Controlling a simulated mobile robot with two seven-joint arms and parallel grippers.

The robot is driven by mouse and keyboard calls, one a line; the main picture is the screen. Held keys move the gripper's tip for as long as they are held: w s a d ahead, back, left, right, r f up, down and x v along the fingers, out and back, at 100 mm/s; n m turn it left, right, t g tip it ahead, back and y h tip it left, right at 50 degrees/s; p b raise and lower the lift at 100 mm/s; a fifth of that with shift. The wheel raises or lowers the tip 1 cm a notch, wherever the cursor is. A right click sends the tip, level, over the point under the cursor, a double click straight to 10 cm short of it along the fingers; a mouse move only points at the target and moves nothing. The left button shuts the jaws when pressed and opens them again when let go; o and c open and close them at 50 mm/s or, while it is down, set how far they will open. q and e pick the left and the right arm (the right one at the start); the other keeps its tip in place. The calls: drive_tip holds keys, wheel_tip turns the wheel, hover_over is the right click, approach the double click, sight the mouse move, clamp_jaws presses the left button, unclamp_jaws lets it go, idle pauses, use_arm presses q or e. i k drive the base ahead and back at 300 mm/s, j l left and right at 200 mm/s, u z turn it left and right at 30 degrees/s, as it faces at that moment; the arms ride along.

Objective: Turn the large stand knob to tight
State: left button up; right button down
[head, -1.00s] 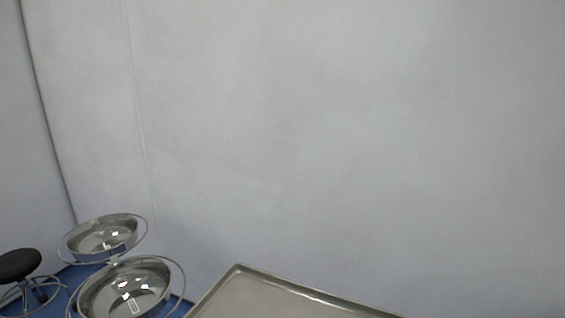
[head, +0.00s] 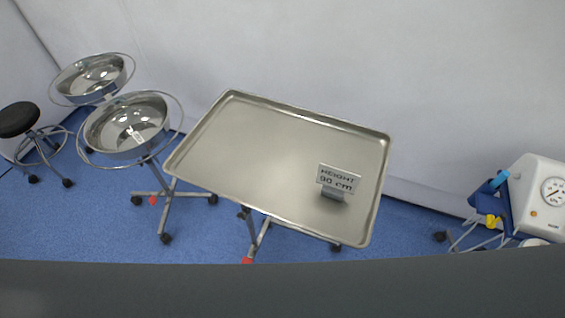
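A large metal tray (head: 270,150) on a wheeled stand fills the middle of the head view. A small sign (head: 338,180) reading "HEIGHT 90 cm" stands on its right part. Part of the stand's post (head: 251,228) shows under the tray's front edge, with a small dark part (head: 243,213) beside it that I cannot identify for sure. I cannot make out the large stand knob clearly. Neither of my grippers is in view.
Two steel basins on wheeled stands, a rear one (head: 92,75) and a front one (head: 127,125), stand left of the tray. A black stool (head: 18,119) is at far left. A white device with a gauge (head: 538,195) is at right. A dark band (head: 280,288) crosses the bottom.

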sight(242, 215)
drive_tip(key=k+l+u, duration=0.1)
drive_tip(key=k+u, duration=0.15)
drive_tip(key=k, duration=1.25)
